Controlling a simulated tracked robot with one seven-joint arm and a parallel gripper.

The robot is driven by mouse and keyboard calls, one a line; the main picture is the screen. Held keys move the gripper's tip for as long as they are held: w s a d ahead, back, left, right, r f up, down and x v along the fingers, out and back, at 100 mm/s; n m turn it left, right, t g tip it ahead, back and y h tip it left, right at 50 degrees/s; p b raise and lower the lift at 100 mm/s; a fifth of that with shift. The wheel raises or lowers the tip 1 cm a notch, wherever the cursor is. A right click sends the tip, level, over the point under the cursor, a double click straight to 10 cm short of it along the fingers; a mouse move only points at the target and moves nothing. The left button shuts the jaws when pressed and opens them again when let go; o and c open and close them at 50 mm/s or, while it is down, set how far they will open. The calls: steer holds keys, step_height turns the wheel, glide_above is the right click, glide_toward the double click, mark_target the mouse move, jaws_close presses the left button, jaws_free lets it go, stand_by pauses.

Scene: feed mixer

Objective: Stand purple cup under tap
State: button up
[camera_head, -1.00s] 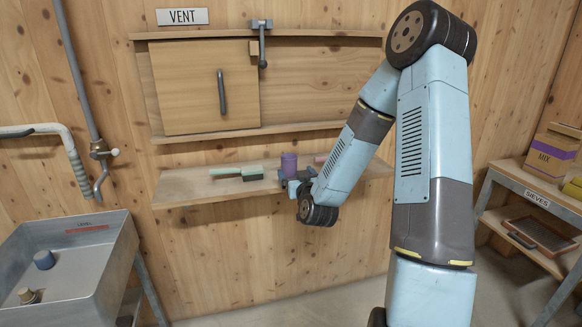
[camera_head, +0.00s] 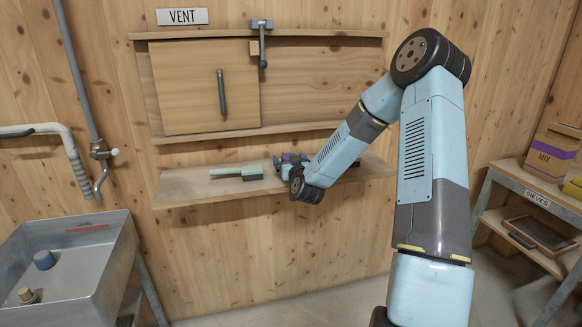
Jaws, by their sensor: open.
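The purple cup (camera_head: 290,156) is at the wall shelf (camera_head: 225,190), mostly hidden behind my gripper, with only small purple patches showing. I cannot tell whether it is upright or tilted. My gripper (camera_head: 288,161) is open at the cup, above the shelf; its fingers are small and partly hidden, and contact cannot be told. The tap (camera_head: 101,172) is on the wall pipe at the left, its spout pointing down towards the metal basin (camera_head: 115,245).
A green-handled brush (camera_head: 238,172) lies on the shelf left of my gripper. A blue-grey piece (camera_head: 44,260) and a brown one (camera_head: 27,295) are in the basin. A MIX box (camera_head: 551,155) stands on the right rack. A wooden hatch (camera_head: 190,90) is above the shelf.

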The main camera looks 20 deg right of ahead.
steer(key=shift+c, duration=0.4)
steer(key=c, duration=1)
steer(key=shift+c, duration=0.2)
steer(key=shift+r, duration=0.1)
